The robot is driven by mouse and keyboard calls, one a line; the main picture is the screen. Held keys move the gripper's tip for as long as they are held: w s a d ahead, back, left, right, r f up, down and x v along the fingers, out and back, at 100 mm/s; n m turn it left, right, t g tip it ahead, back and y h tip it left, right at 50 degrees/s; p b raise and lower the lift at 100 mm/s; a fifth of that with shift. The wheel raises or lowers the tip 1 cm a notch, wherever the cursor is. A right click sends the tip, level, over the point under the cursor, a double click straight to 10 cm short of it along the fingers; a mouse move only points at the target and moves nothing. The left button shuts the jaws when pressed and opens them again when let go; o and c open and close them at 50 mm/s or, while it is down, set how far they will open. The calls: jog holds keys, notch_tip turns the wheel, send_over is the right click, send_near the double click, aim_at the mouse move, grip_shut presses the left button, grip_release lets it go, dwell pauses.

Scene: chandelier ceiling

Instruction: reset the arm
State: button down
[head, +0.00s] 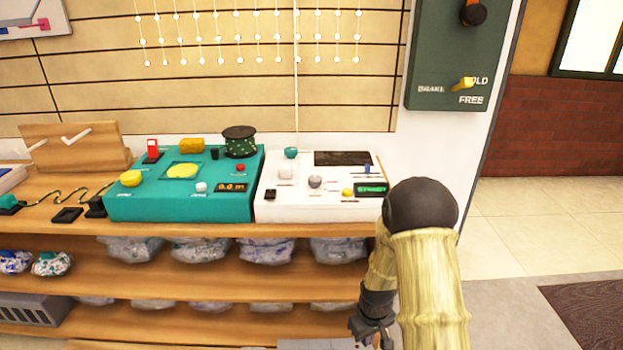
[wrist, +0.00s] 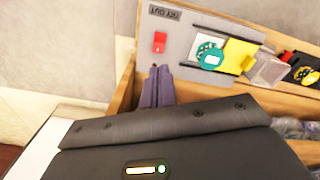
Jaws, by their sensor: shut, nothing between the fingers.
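My arm shows at the right of the head view, folded down in front of the shelf's right end. My gripper (head: 372,335) hangs low at the bottom edge of the head view, partly cut off. In the wrist view my gripper (wrist: 158,72) has its two purple-grey fingers together with nothing between them. The fingers appear in front of a wooden edge and a grey board marked TRY OUT (wrist: 190,38). Whether they touch it cannot be told.
A wooden shelf (head: 200,232) holds a teal box (head: 140,207) and a white panel (head: 290,210) with knobs. Bagged items (head: 265,250) lie on the lower shelves. A dark green lever panel (head: 440,60) is on the wall. Open tiled floor (head: 540,225) lies to the right.

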jog(key=s+r+m+t+p, duration=0.15)
jog(key=s+r+p, duration=0.3)
jog(key=r, duration=0.65)
jog(key=s+r+m+p, duration=0.25)
jog(key=s+r, duration=0.25)
jog(key=r, duration=0.6)
jog(key=s+r+m+t+p, duration=0.1)
jog(key=s+r+p, duration=0.35)
jog(key=r, duration=0.65)
notch_tip(320, 180, up, 37)
jog(key=p, duration=3.7)
jog(key=shift+w, duration=0.15)
